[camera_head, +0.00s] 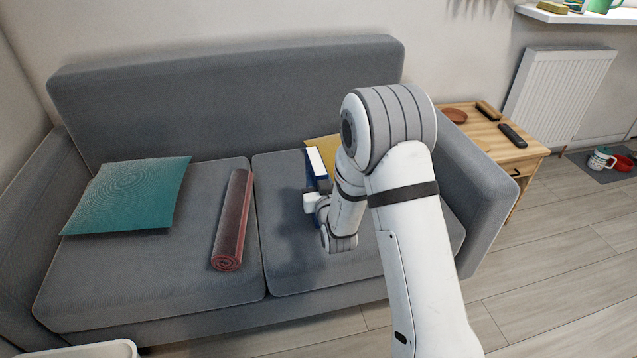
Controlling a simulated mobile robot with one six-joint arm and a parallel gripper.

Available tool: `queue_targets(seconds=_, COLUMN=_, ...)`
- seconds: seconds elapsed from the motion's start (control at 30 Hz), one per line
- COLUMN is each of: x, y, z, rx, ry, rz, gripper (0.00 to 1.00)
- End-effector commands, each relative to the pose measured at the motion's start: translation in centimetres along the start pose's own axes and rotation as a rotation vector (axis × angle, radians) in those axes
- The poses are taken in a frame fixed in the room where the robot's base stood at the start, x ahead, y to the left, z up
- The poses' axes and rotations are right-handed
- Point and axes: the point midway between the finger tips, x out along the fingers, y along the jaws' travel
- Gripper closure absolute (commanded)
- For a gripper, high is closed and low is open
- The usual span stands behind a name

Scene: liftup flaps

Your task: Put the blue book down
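The blue book (315,161) is over the right seat of the grey sofa (200,285). Its white page edge faces up and a strip of blue cover shows below. My gripper (321,186) is at the near end of the book and appears shut on it. The wrist and arm hide the fingertips and the right side of the book. A dark shadow lies on the seat below the gripper. I cannot tell whether the book touches the seat.
A yellow item (324,143) lies behind the book. A rolled red mat (232,222) and a teal cushion (127,196) lie on the left seat. A wooden side table (490,130) with a remote (512,135) stands right of the sofa. The front of the right seat looks clear.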

Motion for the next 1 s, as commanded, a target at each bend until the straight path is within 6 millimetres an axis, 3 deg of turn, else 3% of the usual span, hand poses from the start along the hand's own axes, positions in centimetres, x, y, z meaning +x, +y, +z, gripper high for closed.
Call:
queue_targets(seconds=0.43, x=0.04, y=0.12, z=0.78, rx=0.000, ry=0.005, rz=0.002, gripper=1.00)
queue_targets(seconds=0.47, x=0.01, y=0.12, z=0.74, rx=0.000, ry=0.002, rz=0.002, gripper=0.67)
queue_targets(seconds=0.5, x=0.00, y=0.13, z=0.71, rx=0.000, ry=0.002, rz=0.002, gripper=0.64)
queue_targets(seconds=0.7, x=0.00, y=0.16, z=0.72, rx=0.000, ry=0.001, rz=0.002, gripper=0.47)
queue_targets(seconds=1.0, x=0.00, y=0.21, z=0.44, rx=0.000, ry=0.001, rz=0.003, gripper=0.47)
